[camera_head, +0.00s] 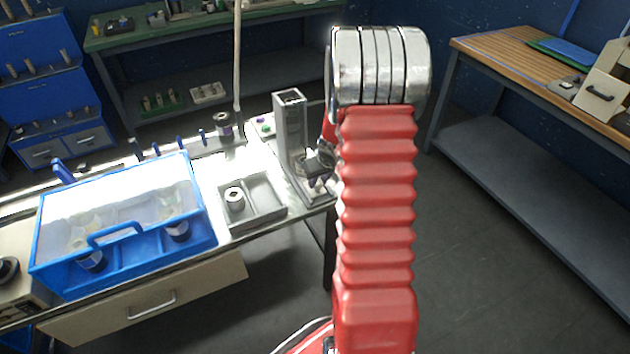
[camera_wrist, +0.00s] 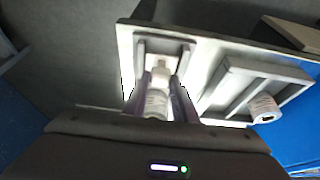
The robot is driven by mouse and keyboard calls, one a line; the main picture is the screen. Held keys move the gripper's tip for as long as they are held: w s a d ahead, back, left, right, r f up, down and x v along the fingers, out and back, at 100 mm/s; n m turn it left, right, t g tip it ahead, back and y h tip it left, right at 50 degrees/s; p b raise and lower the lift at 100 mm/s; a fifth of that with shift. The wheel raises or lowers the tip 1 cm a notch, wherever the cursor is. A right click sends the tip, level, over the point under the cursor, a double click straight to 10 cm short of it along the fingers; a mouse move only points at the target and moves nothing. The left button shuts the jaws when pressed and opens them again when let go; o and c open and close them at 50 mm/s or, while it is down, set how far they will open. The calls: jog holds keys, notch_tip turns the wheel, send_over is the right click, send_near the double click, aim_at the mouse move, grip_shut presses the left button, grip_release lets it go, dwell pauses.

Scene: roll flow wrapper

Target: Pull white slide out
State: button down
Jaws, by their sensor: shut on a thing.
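The white slide (camera_wrist: 157,98) shows in the wrist view as a pale piece running from the foot of the grey upright holder (camera_wrist: 187,50) toward me. My gripper (camera_wrist: 160,88) has its two fingers on either side of this piece and is shut on it. In the head view the holder (camera_head: 291,125) stands as a tall grey channel at the right end of the workbench. My gripper (camera_head: 319,176) is low at the holder's right side, partly hidden by my red arm. The slide cannot be made out there.
A grey tray (camera_head: 262,212) with a roll (camera_head: 234,198) lies left of the holder. A blue case with a clear lid (camera_head: 118,215) stands farther left. Small coloured buttons (camera_head: 264,125) sit behind the holder. The floor right of the bench is clear.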

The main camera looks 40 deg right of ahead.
jog(key=c, duration=1.7)
grip_release()
jog(key=shift+s+a+f, duration=0.1)
jog(key=shift+s, duration=0.2)
jog(key=shift+c, duration=0.2)
jog(key=o, duration=0.3)
jog(key=shift+w, duration=0.15)
jog(key=v, duration=1.4)
jog(key=shift+f, duration=0.1)
